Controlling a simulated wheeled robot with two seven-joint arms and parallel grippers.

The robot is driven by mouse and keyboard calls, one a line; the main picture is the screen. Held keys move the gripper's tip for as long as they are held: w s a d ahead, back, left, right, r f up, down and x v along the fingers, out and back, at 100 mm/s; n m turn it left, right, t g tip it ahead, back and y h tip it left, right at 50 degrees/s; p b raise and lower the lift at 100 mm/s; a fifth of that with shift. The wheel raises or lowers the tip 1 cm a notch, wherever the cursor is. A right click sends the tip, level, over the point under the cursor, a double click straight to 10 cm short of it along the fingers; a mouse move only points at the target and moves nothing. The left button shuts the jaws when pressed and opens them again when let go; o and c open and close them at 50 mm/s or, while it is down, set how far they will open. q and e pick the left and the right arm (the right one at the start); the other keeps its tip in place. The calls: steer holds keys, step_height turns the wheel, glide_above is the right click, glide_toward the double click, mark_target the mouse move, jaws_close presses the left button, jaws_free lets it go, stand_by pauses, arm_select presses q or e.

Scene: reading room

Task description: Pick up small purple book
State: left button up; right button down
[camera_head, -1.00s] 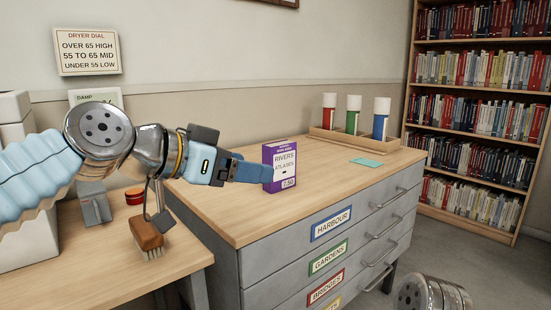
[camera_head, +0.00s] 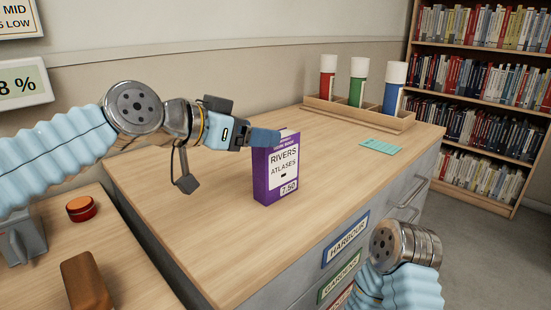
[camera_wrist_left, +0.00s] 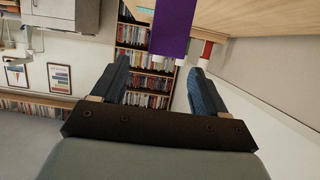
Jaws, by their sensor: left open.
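The small purple book (camera_head: 262,178) stands upright on the wooden top of the grey drawer cabinet (camera_head: 225,235), its white "RIVERS ATLASES" label facing me. My left gripper (camera_head: 266,138) is open, its blue fingers at the book's upper left edge and overlapping its top corner in the head view. In the left wrist view the book (camera_wrist_left: 174,28) appears upside down, its near end between the lines of the two spread fingers (camera_wrist_left: 159,68). I cannot tell whether a finger touches it. My right gripper is out of view; only my right arm shows at lower right.
A wooden rack (camera_head: 350,113) with red, green and blue tubes stands behind the book, a teal card (camera_head: 380,147) in front of it. A brown brush (camera_head: 86,280) and red round object (camera_head: 80,208) lie on the lower left table. The cabinet top around the book is clear.

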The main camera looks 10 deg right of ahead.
mark_target(276, 166)
arm_select(q)
steer(key=x, duration=0.2)
steer(key=p+x, duration=0.1)
steer(key=x, duration=0.4)
steer(key=shift+w+a+f+p, duration=0.1)
steer(key=shift+w+f+p, duration=0.05)
steer(key=shift+f+p, duration=0.2)
steer(key=shift+c, duration=0.2)
jaws_close()
